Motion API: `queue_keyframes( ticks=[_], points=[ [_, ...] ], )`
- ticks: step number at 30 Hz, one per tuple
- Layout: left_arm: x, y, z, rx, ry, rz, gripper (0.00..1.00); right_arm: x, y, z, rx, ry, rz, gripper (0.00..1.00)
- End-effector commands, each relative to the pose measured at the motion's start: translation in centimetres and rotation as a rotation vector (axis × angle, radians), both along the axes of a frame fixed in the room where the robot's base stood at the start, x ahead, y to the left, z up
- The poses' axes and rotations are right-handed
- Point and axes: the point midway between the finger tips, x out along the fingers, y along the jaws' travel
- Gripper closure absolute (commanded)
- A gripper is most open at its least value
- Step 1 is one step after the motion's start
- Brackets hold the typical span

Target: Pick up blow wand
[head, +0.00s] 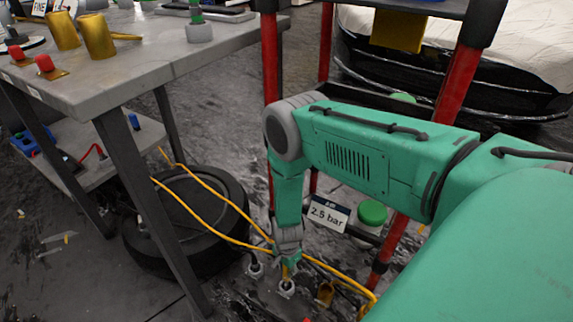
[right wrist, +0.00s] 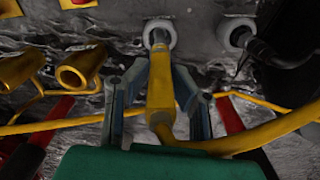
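The blow wand (right wrist: 161,95) shows in the right wrist view as a yellow body with a grey metal tip and a yellow hose at its near end. Its tip points into a pale round ring (right wrist: 158,36). My right gripper (right wrist: 161,76) has its fingers close against both sides of the yellow body, so it looks shut on the wand. In the head view my right gripper (head: 287,257) reaches straight down under the red-posted rack, and only a little of the wand shows below it. My left gripper is not in view.
A red-posted rack (head: 270,70) stands close around my right arm. A "2.5 bar" sign (head: 328,213), a green-lidded container (head: 371,214) and a second pale ring (right wrist: 237,33) are near. Yellow hose (head: 205,186) runs past a black tyre (head: 140,245). A grey table (head: 140,75) is left.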

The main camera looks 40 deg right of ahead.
Motion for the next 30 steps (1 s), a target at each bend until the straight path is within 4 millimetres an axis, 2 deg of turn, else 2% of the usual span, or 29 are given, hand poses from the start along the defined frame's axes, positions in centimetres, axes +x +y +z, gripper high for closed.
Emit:
queue_keyframes(
  ticks=[12, 14, 24, 30],
  points=[
    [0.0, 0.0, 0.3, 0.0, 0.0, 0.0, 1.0, 0.0, 0.0, 0.5, 0.0, 0.0, 0.0, 1.0],
    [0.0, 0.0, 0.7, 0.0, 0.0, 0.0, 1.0, 0.0, 0.0, 1.3, 0.0, 0.0, 0.0, 1.0],
    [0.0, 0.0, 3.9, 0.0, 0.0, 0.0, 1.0, 0.0, 0.0, 8.1, 0.0, 0.0, -0.001, 1.0],
    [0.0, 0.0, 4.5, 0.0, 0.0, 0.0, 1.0, 0.0, 0.0, 9.9, 0.0, 0.0, 0.0, 1.0]
  ],
)
